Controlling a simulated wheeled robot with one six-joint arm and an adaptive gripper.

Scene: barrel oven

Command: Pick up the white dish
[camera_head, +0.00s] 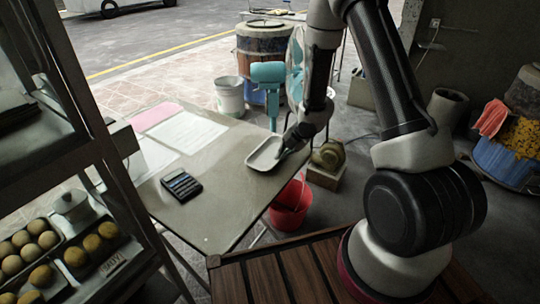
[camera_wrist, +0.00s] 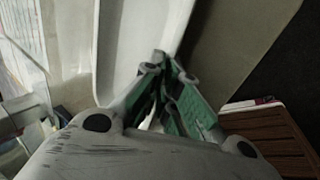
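The white dish (camera_head: 264,154) is a shallow oblong tray at the right far part of the grey table (camera_head: 225,190). My gripper (camera_head: 288,146) is at the dish's right rim, coming from above and the right. In the wrist view the dish (camera_wrist: 130,45) fills the upper middle. The fingertips of my gripper (camera_wrist: 168,68) are close together at the dish's right rim, with the thin rim seeming to run between them. The fingers hide part of that rim. I cannot tell whether the dish rests on the table or is slightly above it.
A black calculator (camera_head: 181,185) and papers (camera_head: 188,131) lie on the table. A red bucket (camera_head: 290,207) stands below its right edge. A teal fan (camera_head: 268,75) stands behind. A rack with trays of round buns (camera_head: 90,245) is at left. The table's front is clear.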

